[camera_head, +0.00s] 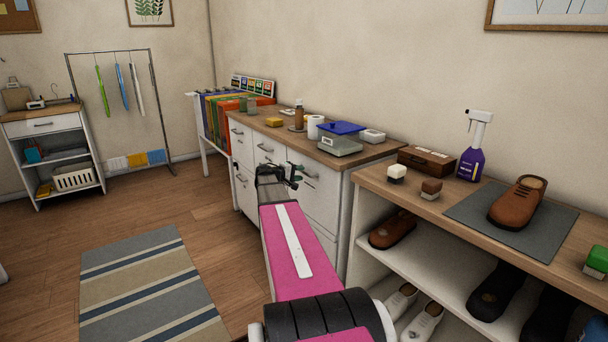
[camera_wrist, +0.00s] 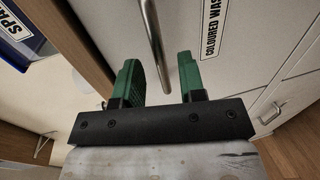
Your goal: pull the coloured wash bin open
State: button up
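The coloured wash bin shows in the wrist view as a flat pale front (camera_wrist: 240,65) with a label starting "COLOURED WAS", cut off by the frame edge. A metal bar handle (camera_wrist: 155,40) is on this front and appears closed against the cabinet. My gripper (camera_wrist: 158,72) is open, its two green fingers apart, with the handle between them in the picture. Whether the fingertips reach around the bar in depth I cannot tell. In the head view my gripper (camera_head: 292,178) is in front of the white cabinet (camera_head: 318,205), hiding part of its fronts.
A blue container labelled "SPA" (camera_wrist: 22,35) is at the wrist view's upper left. The shoe bench (camera_head: 385,190) is close on my right. Floor (camera_head: 212,225) is clear left of the cabinet.

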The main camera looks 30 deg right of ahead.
jog(key=shift+x, duration=1.55)
grip_shut()
jog(key=f+v, duration=0.3)
jog(key=v, duration=1.1)
jog(key=a+f+v, duration=0.1)
jog(key=f+v, duration=0.2)
jog(key=v, duration=1.2)
jog(key=shift+s+a, duration=0.25)
jog(key=shift+a, duration=0.1)
grip_release()
